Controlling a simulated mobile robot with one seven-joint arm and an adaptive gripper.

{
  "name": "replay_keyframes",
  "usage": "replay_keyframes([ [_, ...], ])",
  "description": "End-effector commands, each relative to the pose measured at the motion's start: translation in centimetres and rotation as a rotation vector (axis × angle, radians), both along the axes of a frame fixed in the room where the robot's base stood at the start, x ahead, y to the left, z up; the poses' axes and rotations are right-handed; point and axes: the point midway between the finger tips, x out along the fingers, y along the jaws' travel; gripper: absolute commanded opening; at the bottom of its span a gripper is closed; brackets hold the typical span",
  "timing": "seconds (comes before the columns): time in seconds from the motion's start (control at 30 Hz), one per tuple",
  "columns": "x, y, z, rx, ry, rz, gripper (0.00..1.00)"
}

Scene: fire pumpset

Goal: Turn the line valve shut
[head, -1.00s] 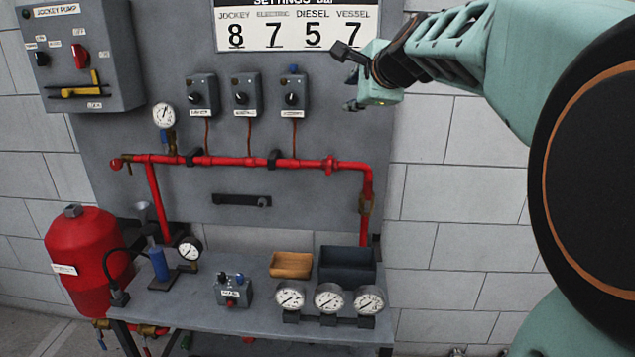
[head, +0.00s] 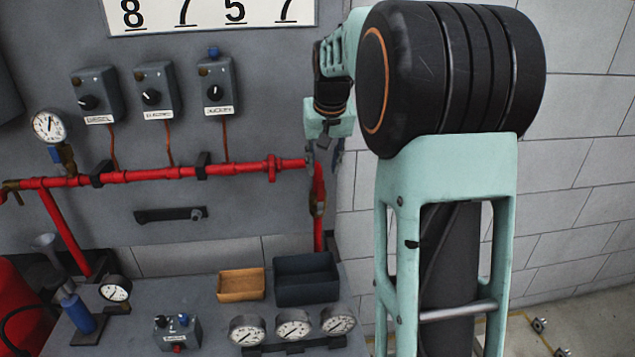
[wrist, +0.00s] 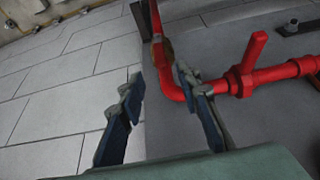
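My gripper (wrist: 158,92) is open and empty in the wrist view, with its two dark blue-grey fingers apart. In the head view, my gripper (head: 322,146) is near the right bend of the red pipe (head: 145,177), partly hidden by my arm. A red valve with a straight lever (wrist: 254,50) sits on the pipe, right of the fingers in the wrist view. Its body (head: 272,168) shows in the head view. A brass-coloured fitting (head: 317,204) is on the vertical pipe below the bend. No label shows which one is the line valve.
Three grey switch boxes (head: 153,91) hang above the pipe. A black bracket (head: 168,214) is on the panel below it. The bench holds a wooden tray (head: 241,297), a dark bin (head: 306,291) and several gauges. White block wall lies to the right.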

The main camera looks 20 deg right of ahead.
Motion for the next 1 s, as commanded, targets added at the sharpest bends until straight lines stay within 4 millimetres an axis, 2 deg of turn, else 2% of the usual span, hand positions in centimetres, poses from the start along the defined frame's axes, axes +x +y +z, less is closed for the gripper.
replay_keyframes([
  [0.2,1.5,-0.2,-4.1,0.004,0.004,-0.001,0.31],
  [0.43,2.9,-0.5,-7.4,0.004,0.001,-0.003,0.31],
  [0.6,3.4,-0.6,-8.5,0.003,-0.001,-0.003,0.31],
  [0.9,3.5,-0.6,-8.6,0.003,-0.002,-0.003,0.31],
  [1.0,3.5,-0.6,-8.6,0.003,-0.002,-0.003,0.20],
])
